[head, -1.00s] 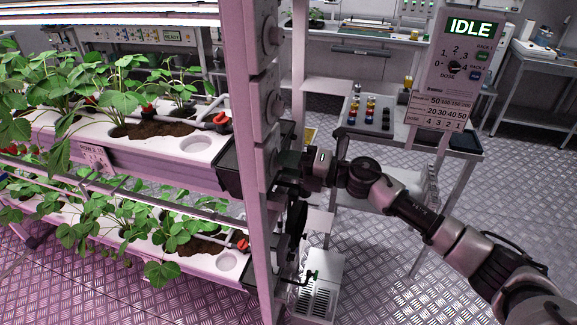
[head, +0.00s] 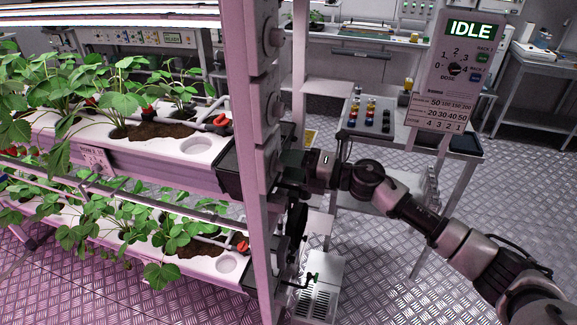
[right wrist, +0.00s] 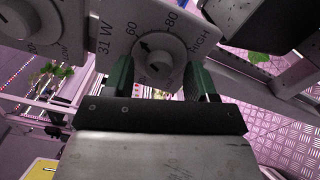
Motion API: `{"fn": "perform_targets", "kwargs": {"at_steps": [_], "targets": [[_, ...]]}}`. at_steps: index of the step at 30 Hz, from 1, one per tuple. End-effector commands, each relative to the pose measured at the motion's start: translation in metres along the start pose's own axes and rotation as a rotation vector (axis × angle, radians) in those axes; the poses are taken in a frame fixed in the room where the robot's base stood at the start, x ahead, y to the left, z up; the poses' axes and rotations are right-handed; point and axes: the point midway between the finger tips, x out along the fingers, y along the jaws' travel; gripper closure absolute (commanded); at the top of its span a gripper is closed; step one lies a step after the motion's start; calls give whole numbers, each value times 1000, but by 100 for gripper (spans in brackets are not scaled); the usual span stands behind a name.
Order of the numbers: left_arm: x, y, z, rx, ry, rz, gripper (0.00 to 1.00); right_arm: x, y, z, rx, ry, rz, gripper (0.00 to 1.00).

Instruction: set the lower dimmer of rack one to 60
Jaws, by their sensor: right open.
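Three white dimmer boxes sit on the rack's pink post in the head view. The lowest dimmer (head: 267,164) is partly covered by my right gripper (head: 287,161). My right gripper (right wrist: 161,78) is open, with one green finger on each side of the knob's near part. Whether the fingers touch it is unclear. My left gripper is not in view.
Another dimmer knob (right wrist: 36,20) is at the upper left of the right wrist view. The rack holds planted trays, with a black box (head: 232,170) beside the post. A dosing panel (head: 455,70) reading IDLE stands at right.

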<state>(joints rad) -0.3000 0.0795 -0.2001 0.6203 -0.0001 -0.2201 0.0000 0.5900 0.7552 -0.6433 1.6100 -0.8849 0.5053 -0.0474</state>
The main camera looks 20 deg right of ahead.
Motion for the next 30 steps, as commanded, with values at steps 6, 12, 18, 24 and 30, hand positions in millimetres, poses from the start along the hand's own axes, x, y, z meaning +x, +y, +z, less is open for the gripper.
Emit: {"fn": "perform_targets", "kwargs": {"at_steps": [6, 12, 18, 24, 30], "targets": [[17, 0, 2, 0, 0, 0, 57, -41, -6, -2, 0, -1, -5, 43], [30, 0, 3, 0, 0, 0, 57, -78, -4, -2, -2, 1, -5, 43], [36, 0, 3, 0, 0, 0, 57, -98, -2, -1, 1, 1, -1, 43], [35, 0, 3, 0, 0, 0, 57, -101, 0, -1, 0, 1, 0, 43], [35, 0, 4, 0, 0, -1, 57, -101, 0, 0, 0, 1, 0, 43]]}}
